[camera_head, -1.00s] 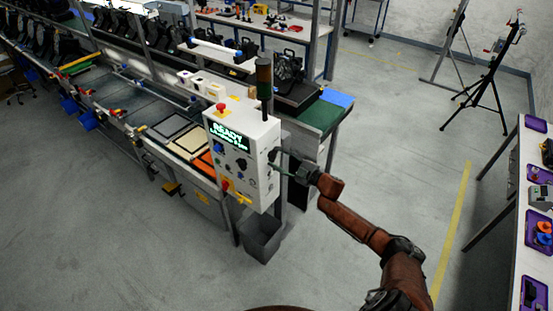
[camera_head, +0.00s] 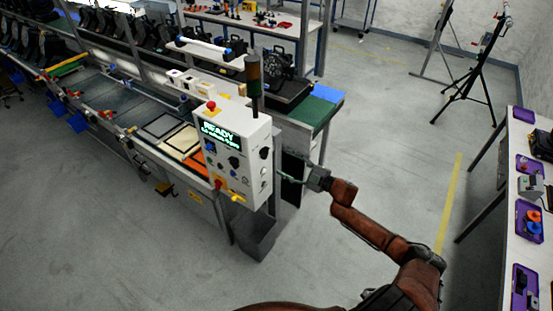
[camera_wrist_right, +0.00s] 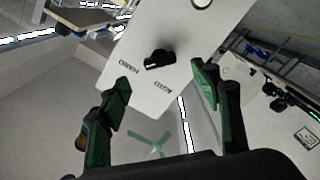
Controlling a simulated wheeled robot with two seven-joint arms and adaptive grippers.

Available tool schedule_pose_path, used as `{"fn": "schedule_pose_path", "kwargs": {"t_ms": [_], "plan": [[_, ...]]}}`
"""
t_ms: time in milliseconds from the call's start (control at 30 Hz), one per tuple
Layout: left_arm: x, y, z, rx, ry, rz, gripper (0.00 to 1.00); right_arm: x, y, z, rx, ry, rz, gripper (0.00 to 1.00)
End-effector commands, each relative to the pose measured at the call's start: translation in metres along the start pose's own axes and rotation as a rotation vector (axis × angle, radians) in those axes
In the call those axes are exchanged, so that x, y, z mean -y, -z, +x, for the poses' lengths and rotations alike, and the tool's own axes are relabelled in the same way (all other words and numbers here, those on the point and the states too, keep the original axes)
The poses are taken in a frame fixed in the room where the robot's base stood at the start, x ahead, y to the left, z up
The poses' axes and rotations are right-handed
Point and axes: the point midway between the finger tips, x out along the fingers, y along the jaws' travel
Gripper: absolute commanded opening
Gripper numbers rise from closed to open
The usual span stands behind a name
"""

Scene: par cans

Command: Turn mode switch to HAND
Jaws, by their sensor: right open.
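The white control box (camera_head: 243,160) has a lit screen reading READY and several knobs and buttons. In the right wrist view a black rotary knob (camera_wrist_right: 160,59) sits on its white panel (camera_wrist_right: 185,35), with two small labels beside it. The labels are rotated and too small to read surely; a pale mark shows at the knob's lower left end. My right gripper (camera_head: 288,177) is just right of the box, apart from it. In the wrist view its green fingers (camera_wrist_right: 162,93) are spread and empty, with the knob beyond the gap between them. My left gripper is out of view.
A signal tower (camera_head: 254,80) stands behind the box, and a grey bin (camera_head: 258,236) is below it. A conveyor bench (camera_head: 130,133) runs off to the left. A table (camera_head: 492,203) with purple trays is at the right. The floor between is clear.

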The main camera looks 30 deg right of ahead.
Motion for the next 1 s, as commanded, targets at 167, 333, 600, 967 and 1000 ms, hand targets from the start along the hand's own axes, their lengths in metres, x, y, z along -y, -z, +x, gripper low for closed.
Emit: {"fn": "schedule_pose_path", "kwargs": {"t_ms": [167, 333, 600, 967, 1000], "plan": [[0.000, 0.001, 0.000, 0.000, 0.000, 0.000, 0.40, 0.000, 0.000, -0.025, 0.000, 0.000, 0.000, 0.58], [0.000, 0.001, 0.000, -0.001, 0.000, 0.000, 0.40, 0.000, 0.000, -0.034, 0.000, 0.001, 0.000, 0.58], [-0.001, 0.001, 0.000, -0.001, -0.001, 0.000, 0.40, 0.000, 0.000, -0.034, -0.001, 0.000, 0.000, 0.58], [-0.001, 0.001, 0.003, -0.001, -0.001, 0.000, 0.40, 0.008, -0.013, -0.037, 0.022, -0.003, 0.014, 0.58], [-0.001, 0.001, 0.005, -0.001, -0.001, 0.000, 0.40, 0.016, -0.023, -0.039, 0.041, -0.006, 0.026, 0.58]]}}
